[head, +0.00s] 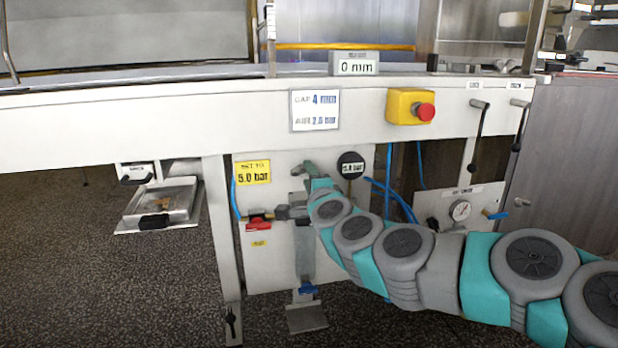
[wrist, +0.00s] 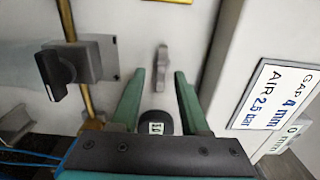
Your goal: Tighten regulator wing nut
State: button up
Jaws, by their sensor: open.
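A small grey wing-shaped piece (wrist: 162,66), which looks like the wing nut, stands out from the pale panel in the wrist view. My gripper (wrist: 159,74) is open, with one green finger on each side of the piece in the picture. I cannot tell how far it is from the fingertips; no contact shows. A round black gauge (wrist: 156,123) shows lower between the fingers. In the head view my gripper (head: 306,178) is at the panel, left of the gauge (head: 351,166), and the arm hides the wing nut. A yellow label (head: 252,173) reads 5.0 bar.
A black knob on a grey block (wrist: 57,76) is left of the fingers, by a brass pipe (wrist: 70,22). A red-handled valve (head: 259,222), blue hoses (head: 398,202) and a red stop button (head: 424,112) are nearby. A machine leg (head: 221,235) stands left of the panel.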

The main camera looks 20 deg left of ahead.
jog(key=v, duration=0.8)
jog(key=shift+a, duration=0.1)
dwell(0.3)
jog(key=s+n+g+y+p, duration=0.2)
jog(key=s+n+g, duration=0.3)
jog(key=s+n, duration=0.25)
jog(key=s+d+f+n+g+h+p, duration=0.1)
jog(key=s+d+f+n+g+h, duration=0.15)
jog(key=s+d+f, duration=0.45)
jog(key=s+d+f+n+g+h+p, duration=0.1)
jog(key=s+d+f+g+h+p, duration=0.15)
jog(key=s+d, duration=0.45)
jog(key=s+d+f+n+g+h, duration=0.25)
jog(key=s+d+f+h, duration=0.2)
jog(key=d, duration=0.55)
jog(key=s+d+m+g+h+p, duration=0.1)
jog(key=s+d+g, duration=0.3)
jog(key=s+d, duration=0.5)
jog(key=shift+s+d+f+m+h, duration=0.35)
jog(key=shift+s+h, duration=0.2)
jog(key=shift+s, duration=0.25)
